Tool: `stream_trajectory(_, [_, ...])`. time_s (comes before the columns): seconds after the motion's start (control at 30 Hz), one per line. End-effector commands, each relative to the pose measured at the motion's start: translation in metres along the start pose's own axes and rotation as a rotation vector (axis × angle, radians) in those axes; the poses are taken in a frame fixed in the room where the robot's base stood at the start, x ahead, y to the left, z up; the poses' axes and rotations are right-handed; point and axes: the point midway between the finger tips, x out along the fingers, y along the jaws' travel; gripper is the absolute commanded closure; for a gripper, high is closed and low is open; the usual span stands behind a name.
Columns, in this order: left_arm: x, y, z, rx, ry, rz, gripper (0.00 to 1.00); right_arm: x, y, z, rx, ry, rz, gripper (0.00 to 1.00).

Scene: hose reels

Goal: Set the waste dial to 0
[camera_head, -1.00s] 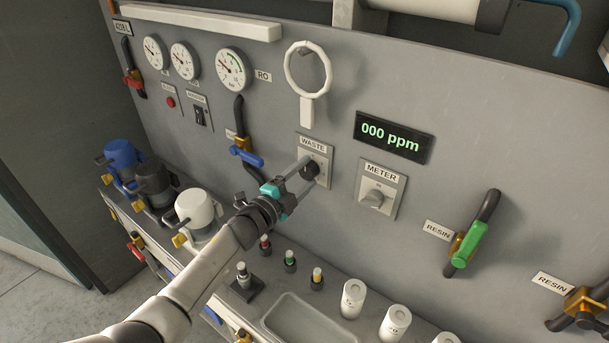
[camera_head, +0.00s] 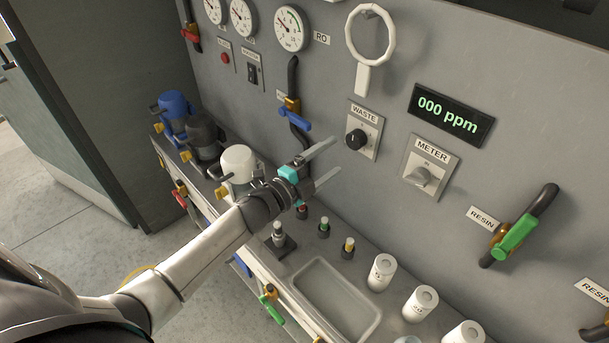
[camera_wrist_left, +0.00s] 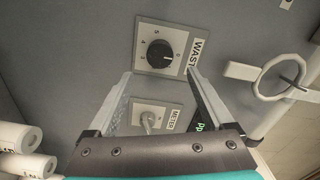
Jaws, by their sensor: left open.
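The waste dial (camera_head: 356,139) is a round black knob on a grey plate under the WASTE label, on the grey wall panel. In the left wrist view the dial (camera_wrist_left: 159,53) sits beyond the fingertips, with printed digits around it. A light mark on it appears to lie toward the 0 side, but I cannot read its setting surely. My left gripper (camera_head: 335,157) is open and empty, to the lower left of the dial and apart from it. It also shows open in the left wrist view (camera_wrist_left: 158,76). My right gripper is not in view.
The METER knob (camera_head: 420,176) is right of the dial, below a display (camera_head: 451,114) reading 000 ppm. A white ring handle (camera_head: 370,35) hangs above. A blue-handled valve (camera_head: 294,117) is to the left. White canisters and a sink (camera_head: 372,327) are below.

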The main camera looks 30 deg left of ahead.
Motion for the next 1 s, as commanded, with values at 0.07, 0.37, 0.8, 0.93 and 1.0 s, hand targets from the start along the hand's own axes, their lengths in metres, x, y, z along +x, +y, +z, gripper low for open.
stream_trajectory(0.07, [-0.014, 0.002, 0.0, -0.001, 0.0, 0.002, 0.15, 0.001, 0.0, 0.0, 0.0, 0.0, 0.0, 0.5])
stream_trajectory(0.37, [-0.057, 0.002, 0.0, -0.001, -0.001, 0.002, 0.15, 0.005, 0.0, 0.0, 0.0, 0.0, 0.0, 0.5])
stream_trajectory(0.8, [-0.076, 0.0, 0.0, 0.0, 0.0, 0.0, 0.15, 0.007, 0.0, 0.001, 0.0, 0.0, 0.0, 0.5])
stream_trajectory(0.93, [-0.076, 0.0, 0.0, 0.0, 0.0, 0.0, 0.15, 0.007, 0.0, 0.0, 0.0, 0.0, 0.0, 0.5])
stream_trajectory(1.0, [-0.076, 0.0, 0.0, 0.0, 0.0, 0.0, 0.15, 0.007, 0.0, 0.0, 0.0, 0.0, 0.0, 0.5])
